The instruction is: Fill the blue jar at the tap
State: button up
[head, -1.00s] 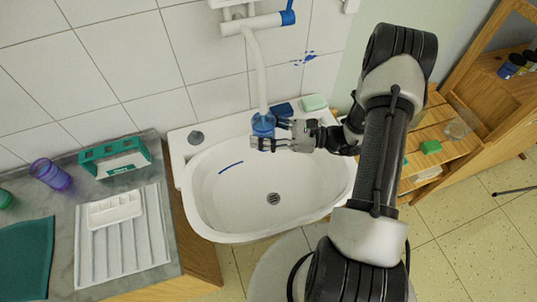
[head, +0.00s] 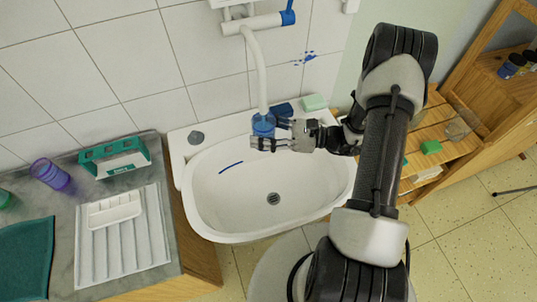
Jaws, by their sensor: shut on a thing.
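The blue jar (head: 263,124) is see-through and stands upright over the back of the white sink (head: 322,200). My gripper (head: 268,136) reaches in from the right and is shut on the jar. The white tap (head: 255,60) is on the tiled wall, and its long spout comes down to the jar's mouth. The tap has a blue handle (head: 288,17) at its right end. I cannot tell whether water runs or how full the jar is.
A blue sponge (head: 284,110) and a pale green soap (head: 314,103) lie on the sink's back rim. The left counter holds a purple cup (head: 50,174), a green-and-white box (head: 115,157) and a white drying rack (head: 122,245). A wooden shelf (head: 440,150) stands at the right.

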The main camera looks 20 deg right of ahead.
jog(key=s+a+p, duration=0.1)
jog(key=s, duration=0.6)
jog(key=shift+s, duration=0.2)
dwell(0.9)
jog(key=s+a, duration=0.1)
jog(key=s, duration=0.6)
jog(key=shift+p, duration=0.3)
dwell(0.6)
